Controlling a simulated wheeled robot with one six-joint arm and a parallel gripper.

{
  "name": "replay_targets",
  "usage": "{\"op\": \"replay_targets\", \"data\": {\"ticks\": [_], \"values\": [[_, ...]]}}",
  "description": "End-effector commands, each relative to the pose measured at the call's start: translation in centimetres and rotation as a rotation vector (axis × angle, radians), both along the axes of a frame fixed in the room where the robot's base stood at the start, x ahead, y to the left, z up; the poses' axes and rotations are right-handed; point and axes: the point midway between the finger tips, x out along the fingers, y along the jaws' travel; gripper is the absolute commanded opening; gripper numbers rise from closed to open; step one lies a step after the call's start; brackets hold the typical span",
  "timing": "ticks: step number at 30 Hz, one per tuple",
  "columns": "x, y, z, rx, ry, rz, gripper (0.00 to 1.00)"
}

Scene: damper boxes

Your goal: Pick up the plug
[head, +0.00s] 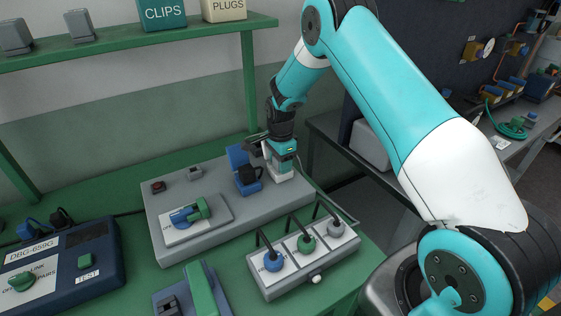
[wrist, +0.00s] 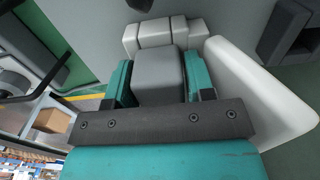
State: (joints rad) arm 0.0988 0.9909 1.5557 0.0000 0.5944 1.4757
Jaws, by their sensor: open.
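A black plug-like piece (head: 250,173) sits in a blue socket (head: 249,187) with a raised blue lid, on the grey panel. My gripper (head: 280,180) points down just to the right of this socket, its pale tips low over the panel. It is open. I cannot tell whether it touches the black piece. In the wrist view my gripper (wrist: 166,36) shows its teal and white parts around a grey block, and I cannot see it holding anything. A dark piece (wrist: 140,4) is cut off at the top edge there and may be the plug.
The grey panel (head: 165,240) also carries a blue and green valve handle (head: 189,212) and small switches. In front stands a box with blue, green and grey levers (head: 305,242). A dark blue tester (head: 75,262) is at left. A green shelf (head: 150,42) holds bins above.

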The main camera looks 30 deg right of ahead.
Motion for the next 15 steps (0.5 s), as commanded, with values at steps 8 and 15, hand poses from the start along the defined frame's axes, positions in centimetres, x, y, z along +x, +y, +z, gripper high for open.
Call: {"op": "replay_targets", "data": {"ticks": [8,15], "values": [[0.00,-0.01,0.01,0.000,0.000,0.000,0.19],[0.01,0.00,0.04,0.000,0.000,0.000,0.00]]}}
